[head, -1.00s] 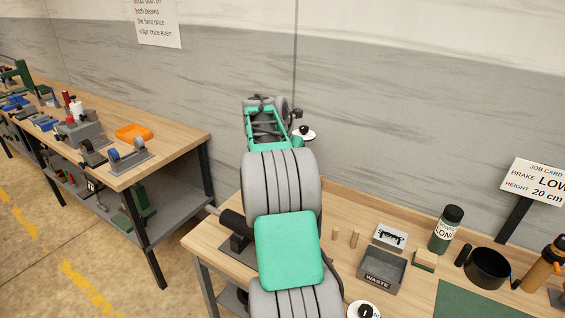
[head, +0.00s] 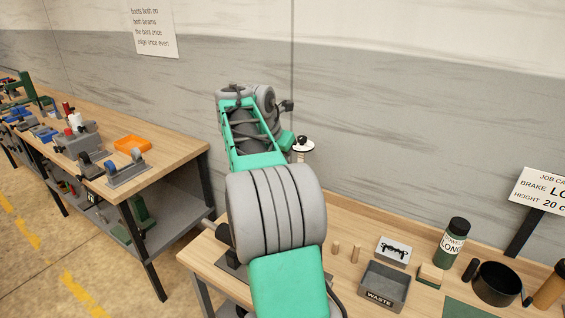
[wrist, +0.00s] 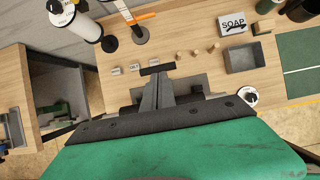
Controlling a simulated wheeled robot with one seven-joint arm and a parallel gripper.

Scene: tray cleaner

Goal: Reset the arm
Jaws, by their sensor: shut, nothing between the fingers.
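My gripper (wrist: 158,92) shows in the wrist view as grey fingers shut together, with nothing between them. It points out over the wooden workbench (wrist: 180,30). In the head view my green and grey arm reaches up and away, above the left end of this bench. The fingers cannot be made out in the head view.
On the bench are a grey waste bin (head: 384,286), a white box (head: 393,250), wooden pegs (head: 355,252), a dark green bottle (head: 454,242) and a black pot (head: 495,284). A second bench (head: 180,156) with an orange tray (head: 132,144) stands left. The wall (head: 420,110) is behind.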

